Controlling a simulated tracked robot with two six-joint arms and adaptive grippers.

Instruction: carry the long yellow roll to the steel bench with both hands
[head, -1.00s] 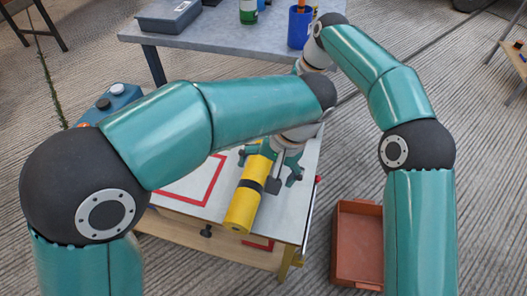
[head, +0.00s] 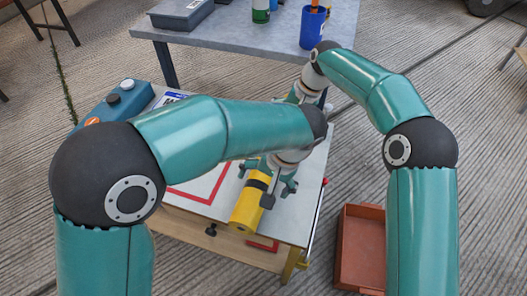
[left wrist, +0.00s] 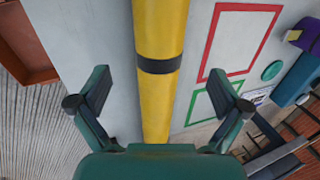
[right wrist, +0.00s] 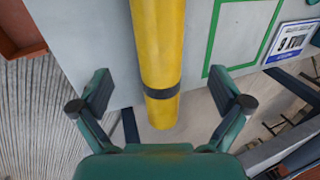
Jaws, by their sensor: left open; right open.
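The long yellow roll (head: 246,211) with black bands lies on a white-topped table (head: 214,208); my left arm hides its middle in the head view. My left gripper (head: 267,187) is open above the roll's near part. In the left wrist view the roll (left wrist: 157,100) runs between its spread fingers, near a black band. My right gripper (right wrist: 160,90) is open over the far part, with the roll (right wrist: 158,45) between its fingers in the right wrist view; a roll end shows there. The steel bench (head: 235,32) is the grey-topped one at the back.
On the bench stand a grey case (head: 182,14), a green bottle (head: 261,10) and a blue cup (head: 313,27). A blue box (head: 117,101) with knobs sits at the white table's left. A rust-red crate (head: 360,250) stands on the floor to the right.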

